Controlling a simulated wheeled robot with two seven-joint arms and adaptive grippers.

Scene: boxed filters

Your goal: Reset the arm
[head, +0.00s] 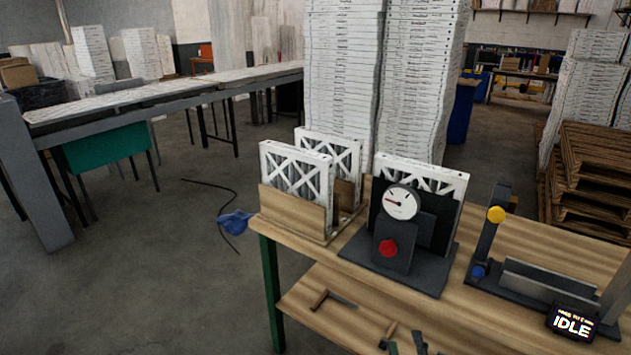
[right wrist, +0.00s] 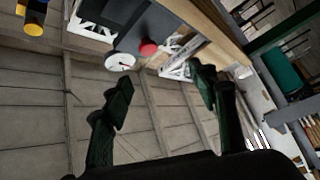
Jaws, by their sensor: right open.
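My right gripper (head: 403,342) shows at the bottom edge of the head view, in front of the wooden bench. In the right wrist view its two dark fingers (right wrist: 165,93) are spread wide with nothing between them. My left gripper is not in view. White-framed filters (head: 296,175) stand upright in a wooden holder (head: 290,208) at the bench's left end. Another filter (head: 422,174) stands in a dark fixture (head: 428,277) with a round gauge (head: 401,202) and a red button (head: 388,248). The gripper is apart from all of these.
A second fixture (head: 525,286) with a yellow knob (head: 496,214) and a display (head: 572,324) reading IDLE stands at the right. A small tool (head: 333,299) lies on the lower shelf (head: 310,318). Tall white stacks (head: 343,80) rise behind the bench. Open floor lies at left.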

